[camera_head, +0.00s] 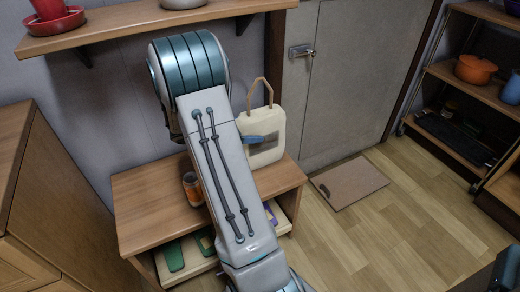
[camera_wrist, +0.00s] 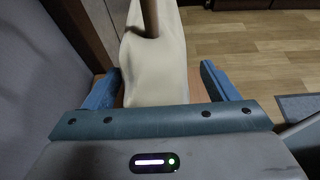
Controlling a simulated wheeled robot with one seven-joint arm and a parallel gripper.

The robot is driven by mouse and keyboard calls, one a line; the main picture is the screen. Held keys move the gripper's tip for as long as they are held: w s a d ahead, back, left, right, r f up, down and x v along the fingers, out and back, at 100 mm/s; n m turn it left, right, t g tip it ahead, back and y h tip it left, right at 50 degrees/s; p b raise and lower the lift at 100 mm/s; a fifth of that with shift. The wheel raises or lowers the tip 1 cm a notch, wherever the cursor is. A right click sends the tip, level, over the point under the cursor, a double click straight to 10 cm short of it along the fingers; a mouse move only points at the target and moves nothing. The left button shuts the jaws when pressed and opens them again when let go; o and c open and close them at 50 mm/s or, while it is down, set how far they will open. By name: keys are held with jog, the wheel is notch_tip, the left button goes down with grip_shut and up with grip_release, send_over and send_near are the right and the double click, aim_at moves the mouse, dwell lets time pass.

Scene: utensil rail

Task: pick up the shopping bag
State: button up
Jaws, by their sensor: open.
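The shopping bag (camera_head: 266,138) is cream-coloured with a tan loop handle (camera_head: 262,88). It stands upright on the low wooden cabinet (camera_head: 150,200), near its right end. In the wrist view the bag (camera_wrist: 155,70) lies between the two blue fingers of my gripper (camera_wrist: 165,80), with the handle rising at the top. The fingers are apart and open, with a gap on the right side of the bag; contact on the left I cannot tell. In the head view one blue finger (camera_head: 258,139) shows in front of the bag, and my arm hides the rest of the gripper.
A brown jar (camera_head: 192,188) stands on the cabinet, left of my arm. A wall shelf (camera_head: 130,22) with red dishes (camera_head: 55,20) is above. A grey door (camera_head: 345,90) and mat (camera_head: 350,184) are right of the cabinet.

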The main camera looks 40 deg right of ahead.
jog(key=c, duration=1.6)
